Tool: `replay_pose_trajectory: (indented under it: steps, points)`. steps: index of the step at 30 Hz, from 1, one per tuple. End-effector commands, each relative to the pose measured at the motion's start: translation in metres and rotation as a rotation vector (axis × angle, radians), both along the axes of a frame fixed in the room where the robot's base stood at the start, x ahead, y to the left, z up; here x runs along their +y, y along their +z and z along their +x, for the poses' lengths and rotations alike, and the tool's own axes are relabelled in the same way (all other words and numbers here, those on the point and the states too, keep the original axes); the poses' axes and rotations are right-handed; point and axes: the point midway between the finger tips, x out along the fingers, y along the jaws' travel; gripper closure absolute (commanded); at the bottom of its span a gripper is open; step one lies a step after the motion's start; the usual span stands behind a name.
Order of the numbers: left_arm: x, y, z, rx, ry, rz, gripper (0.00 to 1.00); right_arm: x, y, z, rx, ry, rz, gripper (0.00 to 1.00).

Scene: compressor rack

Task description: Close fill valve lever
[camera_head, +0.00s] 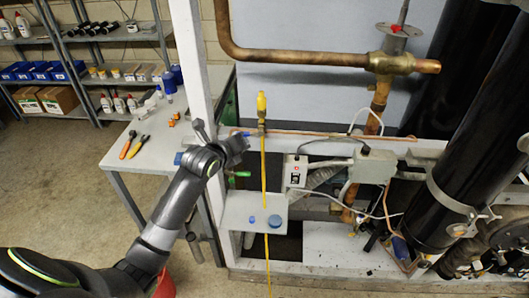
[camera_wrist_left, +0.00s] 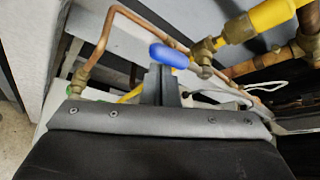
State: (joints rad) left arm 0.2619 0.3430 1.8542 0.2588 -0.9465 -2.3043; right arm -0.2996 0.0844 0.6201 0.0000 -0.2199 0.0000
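The fill valve is a small brass body with a blue lever (camera_wrist_left: 168,55) in the left wrist view. Its brass body (camera_wrist_left: 202,52) sits below a yellow fitting (camera_wrist_left: 262,20). In the head view the valve (camera_head: 261,130) is on the copper line under the yellow cap, with the blue lever (camera_head: 241,133) pointing left. My left gripper (camera_head: 236,142) is just left of the lever. In the wrist view its fingers (camera_wrist_left: 162,80) look shut together, with the lever right at their tips; whether they touch is unclear. My right gripper is not in view.
A white post (camera_head: 193,60) rises left of my gripper. A yellow hose (camera_head: 264,175) hangs below the valve, past a small shelf (camera_head: 240,211) with blue caps. A grey box (camera_head: 373,166) and black cylinders stand right. A bench (camera_head: 155,150) with tools is behind on the left.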

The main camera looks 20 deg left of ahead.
Motion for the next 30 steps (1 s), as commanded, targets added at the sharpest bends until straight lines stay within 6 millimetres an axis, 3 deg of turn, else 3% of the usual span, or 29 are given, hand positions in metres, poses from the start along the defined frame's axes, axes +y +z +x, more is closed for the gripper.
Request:
replay_pose_trajectory:
  steps: [7,30]
  points:
    - [0.0018,0.0079,0.0001,-0.005,0.001,0.002,1.00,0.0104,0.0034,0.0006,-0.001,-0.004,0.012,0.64]
    - [0.0034,0.0068,0.0007,-0.009,0.002,0.004,1.00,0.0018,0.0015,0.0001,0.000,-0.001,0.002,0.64]
